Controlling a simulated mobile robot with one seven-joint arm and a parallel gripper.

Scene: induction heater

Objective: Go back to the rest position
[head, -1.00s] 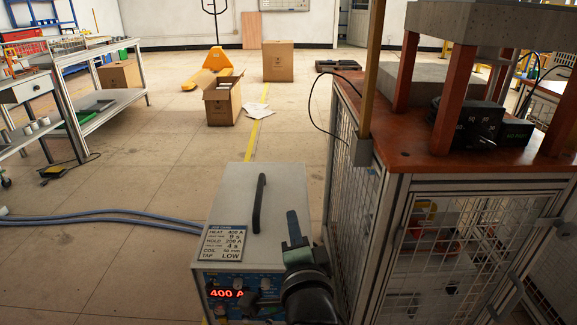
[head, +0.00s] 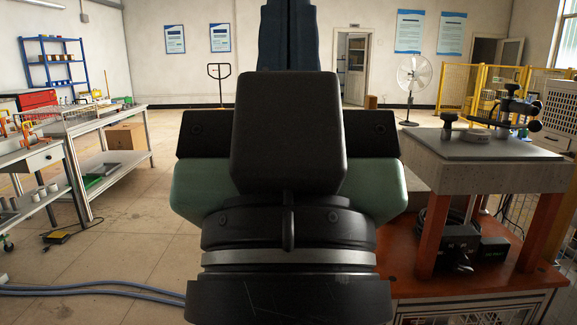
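My gripper (head: 290,12) rises through the middle of the head view, seen from behind and very close. I see nothing held, though the tips reach the frame's edge.
An orange-red bench (head: 480,280) with a grey stone plate (head: 455,165) on legs stands close at right. A metal table (head: 105,122) and blue-grey hoses (head: 90,289) are at left. A fan (head: 415,80) and yellow fencing (head: 470,88) stand behind. Open floor lies left of my arm.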

